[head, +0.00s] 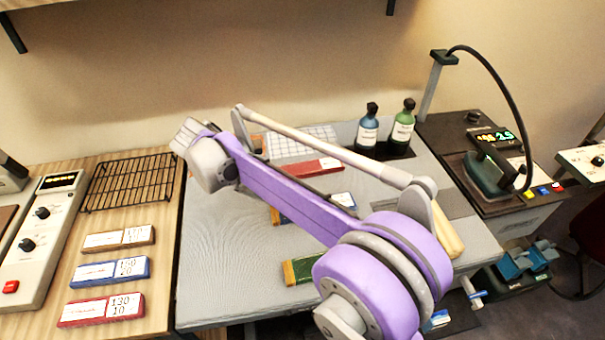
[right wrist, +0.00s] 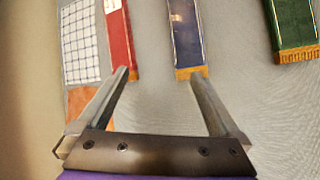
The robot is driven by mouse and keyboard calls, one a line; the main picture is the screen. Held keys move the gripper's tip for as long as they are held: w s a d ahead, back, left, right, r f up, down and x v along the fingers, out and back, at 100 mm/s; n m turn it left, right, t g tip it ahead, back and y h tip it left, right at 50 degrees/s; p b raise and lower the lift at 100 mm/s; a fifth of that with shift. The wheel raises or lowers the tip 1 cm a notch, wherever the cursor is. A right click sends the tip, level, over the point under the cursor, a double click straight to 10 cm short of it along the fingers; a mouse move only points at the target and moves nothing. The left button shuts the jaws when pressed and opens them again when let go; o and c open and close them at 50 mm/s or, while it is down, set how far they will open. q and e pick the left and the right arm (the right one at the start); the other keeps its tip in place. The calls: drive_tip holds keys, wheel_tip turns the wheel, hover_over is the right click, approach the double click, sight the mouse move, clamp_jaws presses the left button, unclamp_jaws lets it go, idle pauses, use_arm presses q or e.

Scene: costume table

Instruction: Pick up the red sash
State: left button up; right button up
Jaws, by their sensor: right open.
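The red sash (head: 302,169) lies on the grey table in the head view, behind the blue sash and partly covered by my purple right arm. In the right wrist view the red sash (right wrist: 118,38) lies at upper left, its near end by the left fingertip. My right gripper (right wrist: 162,73) is open and empty, its fingers spread across the gap between the red sash and the blue sash (right wrist: 186,30). I cannot tell whether the left finger touches the red sash. My arm hides the gripper's fingers in the head view. My left gripper is not in view.
A green sash (head: 303,270) lies nearer the front. A white gridded cloth (head: 300,143) lies behind the red sash. Two bottles (head: 368,130) (head: 402,128) stand at the back right. A wooden table with a black rack (head: 130,181) is at left. The grey table's left part is clear.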

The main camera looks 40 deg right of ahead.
sight(306, 169)
drive_tip(key=w+d+f+g+h, duration=0.1)
drive_tip(key=w, duration=0.1)
drive_tip(key=w+d+n+h+b, duration=0.1)
drive_tip(key=w, duration=0.2)
drive_tip(key=w+d+f+n+g+b, duration=0.1)
drive_tip(key=w, duration=0.1)
drive_tip(key=shift+w+f+g+h, duration=0.2)
drive_tip(key=shift+f+g+h, duration=0.1)
drive_tip(key=shift+f+h, duration=0.1)
drive_tip(key=shift+n+g+h, duration=0.9)
drive_tip(key=w+f, duration=0.1)
drive_tip(key=w+d+f+b, duration=0.1)
drive_tip(key=w, duration=0.1)
drive_tip(key=shift+f, duration=0.2)
drive_tip(key=shift+w+f+g, duration=0.25)
drive_tip(key=shift+f+g, duration=0.05)
drive_tip(key=shift+h, duration=0.3)
drive_tip(key=x, duration=0.4)
drive_tip(key=shift+s+d+f+b, duration=0.15)
drive_tip(key=shift+d+b, duration=0.2)
drive_tip(key=shift+b, duration=0.05)
drive_tip(key=shift+x, duration=3)
drive_tip(key=shift+f, duration=0.15)
drive_tip(key=c, duration=1.3)
